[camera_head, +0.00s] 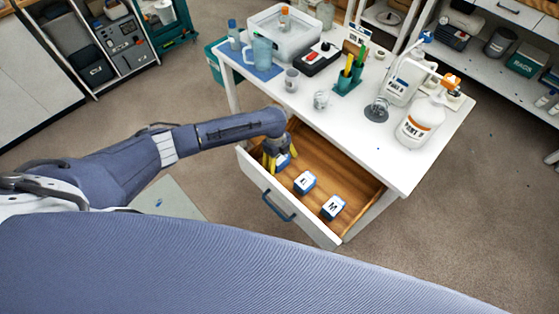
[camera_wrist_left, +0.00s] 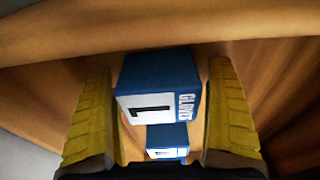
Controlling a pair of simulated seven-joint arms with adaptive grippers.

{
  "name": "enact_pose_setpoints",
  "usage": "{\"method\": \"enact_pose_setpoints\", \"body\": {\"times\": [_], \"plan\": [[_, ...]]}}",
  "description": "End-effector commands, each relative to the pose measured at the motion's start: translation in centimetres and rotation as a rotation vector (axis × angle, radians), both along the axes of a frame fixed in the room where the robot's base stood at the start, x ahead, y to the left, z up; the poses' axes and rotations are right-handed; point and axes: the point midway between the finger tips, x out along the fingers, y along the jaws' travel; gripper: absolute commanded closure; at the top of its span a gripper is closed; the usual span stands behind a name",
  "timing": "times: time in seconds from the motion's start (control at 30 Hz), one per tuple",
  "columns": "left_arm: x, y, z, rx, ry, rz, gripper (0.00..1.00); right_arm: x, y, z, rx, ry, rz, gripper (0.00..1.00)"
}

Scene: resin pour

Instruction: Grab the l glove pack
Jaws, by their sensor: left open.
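My left gripper (camera_head: 274,160) reaches down into the open drawer at its back left corner. Its yellow fingers are open. In the left wrist view a blue and white glove pack (camera_wrist_left: 158,85) lies between the two fingers, with a gap on each side. Its face reads GLOVES and has one black stroke-like mark; I cannot tell the letter for sure. In the head view the gripper partly hides this pack (camera_head: 284,161). A second pack (camera_head: 305,182), its letter unclear, lies in the drawer's middle; a third (camera_head: 333,207), marked M, lies nearer the right front.
The wooden drawer (camera_head: 352,180) is pulled out from the white table (camera_head: 385,150), whose edge overhangs its back. The tabletop holds bottles (camera_head: 420,122), a cup (camera_head: 291,80), a pen holder (camera_head: 346,82) and a tray (camera_head: 284,38).

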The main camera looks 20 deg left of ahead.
Motion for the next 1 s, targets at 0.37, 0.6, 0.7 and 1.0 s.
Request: {"method": "enact_pose_setpoints", "body": {"times": [0.37, 0.6, 0.7, 1.0], "plan": [[0.0, 0.0, 0.0, 0.000, 0.000, 0.000, 0.45, 0.0, 0.0, 0.0, 0.000, 0.000, 0.000, 0.00], [0.0, 0.0, 0.0, 0.000, 0.000, 0.000, 0.64, 0.0, 0.0, 0.0, 0.000, 0.000, 0.000, 0.00], [0.0, 0.0, 0.0, 0.000, 0.000, 0.000, 0.64, 0.0, 0.0, 0.0, 0.000, 0.000, 0.000, 0.00], [0.1, 0.0, 1.2, -0.002, -0.003, -0.002, 0.64, 0.0, 0.0, 0.0, 0.000, 0.000, 0.000, 0.00]]}}
